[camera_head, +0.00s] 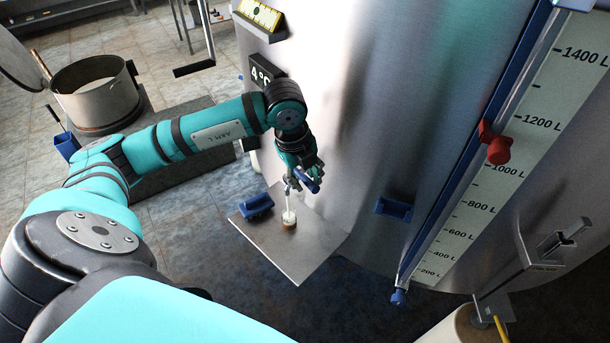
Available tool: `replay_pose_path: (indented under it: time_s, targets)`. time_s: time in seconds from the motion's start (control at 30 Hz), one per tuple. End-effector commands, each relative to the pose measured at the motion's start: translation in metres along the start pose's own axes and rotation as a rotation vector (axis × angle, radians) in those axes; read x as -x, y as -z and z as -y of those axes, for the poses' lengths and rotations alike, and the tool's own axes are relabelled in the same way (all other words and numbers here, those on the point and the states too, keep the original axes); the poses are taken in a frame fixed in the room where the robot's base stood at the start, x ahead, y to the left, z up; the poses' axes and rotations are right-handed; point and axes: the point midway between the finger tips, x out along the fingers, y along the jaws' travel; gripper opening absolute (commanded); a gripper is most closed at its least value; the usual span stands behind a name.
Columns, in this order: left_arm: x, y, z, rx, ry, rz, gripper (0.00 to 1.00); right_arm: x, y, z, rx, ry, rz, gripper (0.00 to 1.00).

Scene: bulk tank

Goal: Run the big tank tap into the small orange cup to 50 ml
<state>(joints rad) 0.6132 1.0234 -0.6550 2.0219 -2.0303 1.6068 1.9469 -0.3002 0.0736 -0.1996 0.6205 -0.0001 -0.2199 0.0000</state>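The big steel tank (370,110) fills the right half of the view. Its small tap (290,183) with a blue handle (311,183) sticks out above a metal shelf (293,262). My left gripper (308,173) is at the tap handle; its fingers are small and partly hidden, so I cannot tell whether they are closed on it. A white stream (288,200) runs from the tap down to the small orange cup (290,225), which stands on the shelf under the spout. White shows at the cup's top; the level and any marks are too small to read. My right gripper is not in view.
A blue object (257,206) lies on the shelf left of the cup. A blue-edged scale (494,165) with a red marker (496,146) runs up the tank. A large open pot (97,92) stands at the left. A 4°C display (265,74) is above my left arm.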

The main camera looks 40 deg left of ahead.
Motion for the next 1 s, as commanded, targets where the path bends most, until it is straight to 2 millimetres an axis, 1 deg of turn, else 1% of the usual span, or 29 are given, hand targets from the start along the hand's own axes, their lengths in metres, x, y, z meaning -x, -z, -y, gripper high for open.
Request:
replay_pose_path:
  time_s: [0.03, 0.2, 0.57, 0.67, 0.8, 0.9, 1.0]
  targets:
    - [0.000, 0.000, 0.000, 0.000, 0.000, 0.000, 0.22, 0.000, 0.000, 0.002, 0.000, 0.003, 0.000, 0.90]
    - [0.000, 0.000, 0.000, 0.000, 0.000, 0.000, 0.00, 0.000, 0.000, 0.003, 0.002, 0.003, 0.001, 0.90]
    - [0.000, 0.000, 0.001, 0.005, 0.000, 0.001, 0.00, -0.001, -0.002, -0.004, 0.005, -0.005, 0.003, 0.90]
    - [-0.003, 0.001, 0.005, 0.063, 0.002, 0.012, 0.00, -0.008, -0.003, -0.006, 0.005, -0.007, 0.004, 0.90]
    - [-0.005, 0.000, 0.014, 0.192, 0.003, 0.037, 0.00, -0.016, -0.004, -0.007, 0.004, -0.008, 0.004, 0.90]
    - [-0.004, -0.001, 0.017, 0.247, 0.001, 0.048, 0.00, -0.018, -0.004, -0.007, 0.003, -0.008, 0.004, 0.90]
    - [-0.003, -0.001, 0.017, 0.260, 0.001, 0.050, 0.00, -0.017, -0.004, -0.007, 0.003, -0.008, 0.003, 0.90]
